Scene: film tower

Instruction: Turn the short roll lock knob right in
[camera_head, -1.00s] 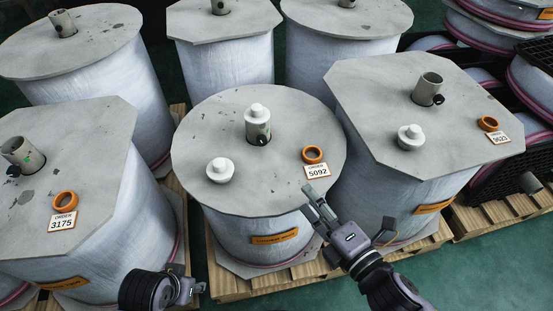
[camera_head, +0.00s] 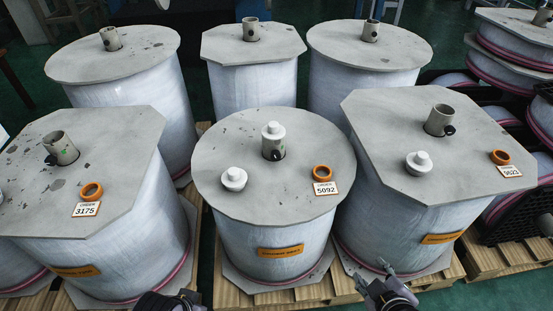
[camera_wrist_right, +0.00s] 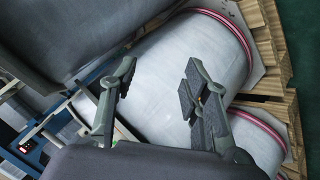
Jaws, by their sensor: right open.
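Several large wrapped rolls stand upright with grey end boards and core tubes. The front middle roll (camera_head: 265,225), marked 5092, has a white cap in its core tube (camera_head: 272,149) and a small dark knob (camera_head: 277,155) low on the tube. The front left tube (camera_head: 62,146) and front right tube (camera_head: 438,120) are uncapped, with dark knobs (camera_head: 50,160) and (camera_head: 449,130). My left gripper (camera_head: 188,298) is mostly cut off.
Loose white caps lie on the front middle board (camera_head: 234,179) and front right board (camera_head: 418,164). Orange rings (camera_head: 322,173) lie by the order labels. Wooden pallets (camera_head: 505,254) carry the rolls. Black crates (camera_head: 522,210) stand at right. Space above the boards is clear.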

